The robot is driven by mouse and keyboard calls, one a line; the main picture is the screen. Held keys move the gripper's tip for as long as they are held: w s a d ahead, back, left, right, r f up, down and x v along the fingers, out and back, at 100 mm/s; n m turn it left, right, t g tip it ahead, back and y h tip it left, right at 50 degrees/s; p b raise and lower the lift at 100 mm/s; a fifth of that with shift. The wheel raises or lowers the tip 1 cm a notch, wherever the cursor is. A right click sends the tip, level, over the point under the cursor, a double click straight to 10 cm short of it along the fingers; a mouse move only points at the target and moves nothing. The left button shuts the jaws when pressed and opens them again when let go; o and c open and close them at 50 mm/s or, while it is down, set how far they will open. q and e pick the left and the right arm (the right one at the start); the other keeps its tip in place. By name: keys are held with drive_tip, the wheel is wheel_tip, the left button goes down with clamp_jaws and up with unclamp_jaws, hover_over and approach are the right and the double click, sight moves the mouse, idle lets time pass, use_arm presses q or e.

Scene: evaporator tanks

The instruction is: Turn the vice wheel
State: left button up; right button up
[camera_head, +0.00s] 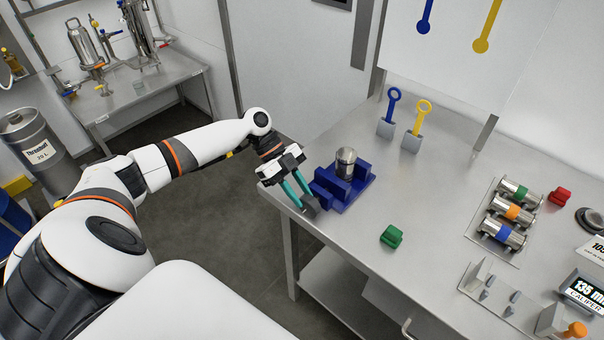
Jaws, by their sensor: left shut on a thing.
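A blue vice (350,196) stands near the left corner of the steel table, with a metal cylinder (345,160) upright between its jaws. The vice wheel (311,206), dark and round, sits at the vice's near left side by the table edge. My left gripper (304,203) reaches in from the left with its teal fingers pointing down to the wheel. Its fingers are shut on the wheel and partly hide it. My right gripper is not in view.
The steel table (440,205) has clear room right of the vice. A green block (391,236) lies in front. Several banded cylinders (512,213) lie on a plate at right, near a caliper display (585,291).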

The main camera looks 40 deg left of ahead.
use_arm(q)
drive_tip(key=shift+s+a+f+h+b, duration=0.1)
drive_tip(key=shift+f+h+b, duration=0.3)
drive_tip(key=shift+h+b, duration=0.55)
drive_tip(key=shift+s+a+f+h+b, duration=0.1)
drive_tip(key=shift+f+h+b, duration=0.4)
drive_tip(key=shift+b, duration=0.7)
drive_tip(key=shift+r+g, duration=0.1)
drive_tip(key=shift+g, duration=0.2)
drive_tip(key=o, duration=0.7)
drive_tip(key=shift+o, duration=0.7)
drive_tip(key=shift+s+r, duration=0.15)
drive_tip(key=shift+r, duration=0.05)
drive_tip(key=shift+w+a+r, duration=0.25)
drive_tip(key=shift+a+r, duration=0.05)
drive_tip(key=shift+a, duration=0.2)
drive_tip(key=s+b+v, duration=0.1)
drive_tip(key=b+v, duration=0.2)
drive_tip(key=v, duration=0.8)
drive_tip(key=shift+w, duration=0.3)
